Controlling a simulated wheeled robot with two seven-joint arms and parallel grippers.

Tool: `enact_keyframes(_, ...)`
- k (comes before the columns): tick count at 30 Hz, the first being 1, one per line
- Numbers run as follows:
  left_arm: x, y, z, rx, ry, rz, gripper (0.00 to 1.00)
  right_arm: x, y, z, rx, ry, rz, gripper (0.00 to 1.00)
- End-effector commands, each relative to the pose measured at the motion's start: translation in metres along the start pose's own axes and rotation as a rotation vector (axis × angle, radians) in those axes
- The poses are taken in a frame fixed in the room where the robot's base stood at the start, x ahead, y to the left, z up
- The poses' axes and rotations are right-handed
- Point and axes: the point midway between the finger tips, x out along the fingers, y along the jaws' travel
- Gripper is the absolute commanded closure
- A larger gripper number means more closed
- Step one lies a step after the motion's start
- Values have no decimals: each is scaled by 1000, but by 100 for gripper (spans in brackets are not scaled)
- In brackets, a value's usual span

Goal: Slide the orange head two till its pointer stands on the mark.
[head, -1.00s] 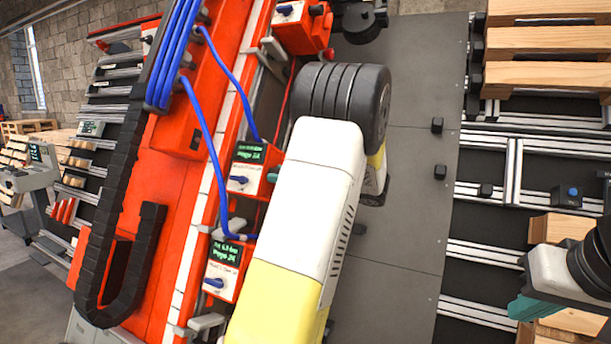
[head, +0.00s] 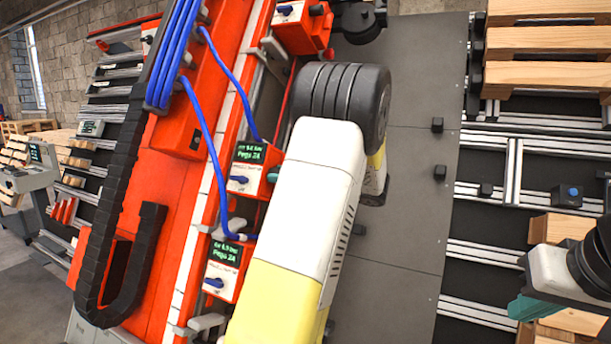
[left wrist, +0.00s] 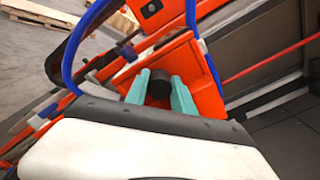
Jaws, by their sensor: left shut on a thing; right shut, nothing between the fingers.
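Several orange heads sit along the red gantry beam. The middle head (head: 250,172) has a green-lit display and a blue lever; I cannot read its number surely. My left gripper (head: 273,174) is at its right side, mostly hidden behind my white and yellow arm. In the left wrist view its teal fingers (left wrist: 158,84) are shut around a black knob (left wrist: 159,88) on an orange head. A pale scale strip (head: 222,165) runs along the beam; pointer and mark cannot be made out. My right gripper (head: 525,308) is shut and empty at the right edge.
A lower orange head (head: 225,272) and an upper one (head: 300,27) stand on the same beam. Wooden pallet boards (head: 545,75) lie at the right. Grey floor plates (head: 410,200) lie between.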

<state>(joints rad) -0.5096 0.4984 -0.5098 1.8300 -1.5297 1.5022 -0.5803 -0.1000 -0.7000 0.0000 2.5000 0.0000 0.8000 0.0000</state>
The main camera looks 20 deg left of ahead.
Motion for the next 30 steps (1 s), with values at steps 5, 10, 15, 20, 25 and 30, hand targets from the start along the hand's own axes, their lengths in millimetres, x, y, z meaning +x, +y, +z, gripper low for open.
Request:
enact_keyframes(5, 0, 0, 0, 0, 1, 0, 100, 0, 0, 0, 0, 0, 0, 100)
enact_keyframes(10, 0, 0, 0, 0, 1, 0, 100, 0, 0, 0, 0, 0, 0, 100)
enact_keyframes(15, 0, 0, 0, 0, 1, 0, 100, 0, 0, 0, 0, 0, 0, 100)
enact_keyframes(20, 0, -13, 12, -6, 1, -2, 100, 0, 0, 0, 0, 0, 0, 100)
enact_keyframes(25, 0, -43, 43, -9, -3, -5, 100, 0, 0, 0, 0, 0, 0, 100)
enact_keyframes(30, 0, -62, 61, -5, -2, -4, 100, 0, 0, 0, 0, 0, 0, 100)
